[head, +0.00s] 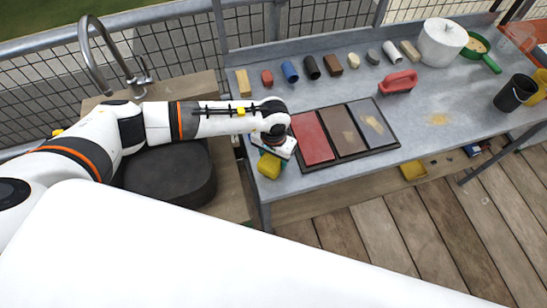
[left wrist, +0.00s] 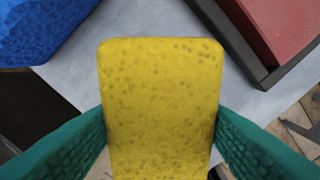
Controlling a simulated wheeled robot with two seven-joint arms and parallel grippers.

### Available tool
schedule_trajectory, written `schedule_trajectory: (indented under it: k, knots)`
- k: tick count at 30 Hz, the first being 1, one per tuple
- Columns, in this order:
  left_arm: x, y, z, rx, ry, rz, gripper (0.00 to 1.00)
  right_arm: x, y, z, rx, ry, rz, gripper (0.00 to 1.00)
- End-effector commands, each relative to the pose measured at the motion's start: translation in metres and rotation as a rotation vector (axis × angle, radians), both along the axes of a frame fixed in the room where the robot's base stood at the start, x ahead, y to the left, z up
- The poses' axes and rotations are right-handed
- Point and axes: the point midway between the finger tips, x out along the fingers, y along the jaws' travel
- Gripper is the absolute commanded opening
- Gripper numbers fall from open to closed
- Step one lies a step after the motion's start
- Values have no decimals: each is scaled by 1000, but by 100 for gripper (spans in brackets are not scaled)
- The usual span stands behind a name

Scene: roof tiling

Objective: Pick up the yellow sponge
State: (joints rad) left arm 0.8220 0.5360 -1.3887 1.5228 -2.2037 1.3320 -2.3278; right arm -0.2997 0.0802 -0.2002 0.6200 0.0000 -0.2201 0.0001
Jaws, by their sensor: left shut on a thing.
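The yellow sponge (left wrist: 160,85) fills the middle of the left wrist view, between the two teal fingers of my left gripper (left wrist: 160,135), which press against its sides. In the head view the sponge (head: 269,166) shows just below my left gripper (head: 274,152), at the front left corner of the grey table. I cannot tell whether the sponge touches the tabletop or is raised a little. My right gripper is not in view.
A blue textured thing (left wrist: 40,28) lies close by in the left wrist view. A dark tray with red, brown and grey tiles (head: 347,155) is just right of the gripper. Several small blocks line the table's back; a red-handled float (head: 398,82) lies farther right.

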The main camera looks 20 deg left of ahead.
Motion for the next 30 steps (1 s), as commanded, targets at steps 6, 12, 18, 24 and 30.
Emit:
schedule_trajectory:
  k: [6,12,18,24,30]
  knots:
    - [1,0,17,-2,-4,-1,31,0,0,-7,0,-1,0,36]
    - [1,0,58,-1,-6,-2,30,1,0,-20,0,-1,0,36]
    - [1,0,89,-2,-3,0,30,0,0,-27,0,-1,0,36]
    - [0,0,100,0,0,0,30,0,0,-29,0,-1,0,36]
    - [0,0,101,0,0,0,52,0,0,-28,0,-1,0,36]
